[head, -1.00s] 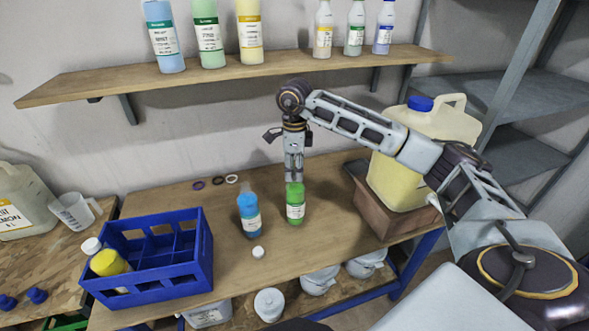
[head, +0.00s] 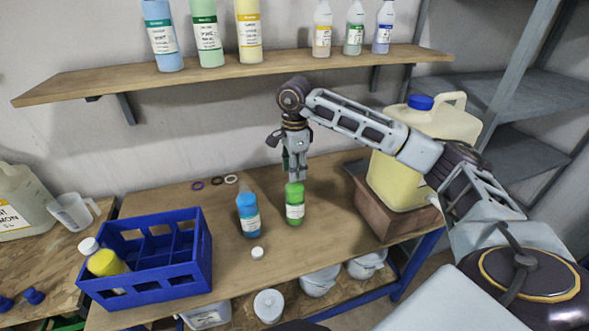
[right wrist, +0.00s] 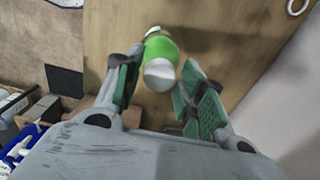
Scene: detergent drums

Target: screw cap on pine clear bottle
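A green bottle (head: 295,207) with a white label stands upright on the wooden table, and it also shows in the right wrist view (right wrist: 163,48). A pale round end (right wrist: 160,75) tops it in that view; I cannot tell whether this is a cap or the bare neck. My right gripper (head: 297,176) points down over the bottle's top. In the right wrist view its green-padded fingers (right wrist: 163,64) are spread, one on each side of the bottle top, with gaps showing. A loose white cap (head: 257,253) lies on the table, front left of the bottle. My left gripper is out of view.
A blue bottle (head: 249,220) stands close left of the green one. A blue crate (head: 170,277) holding a yellow bottle (head: 106,263) is farther left. A large jug (head: 408,165) stands right. Rings (head: 215,181) lie behind. A shelf (head: 230,80) with bottles is above.

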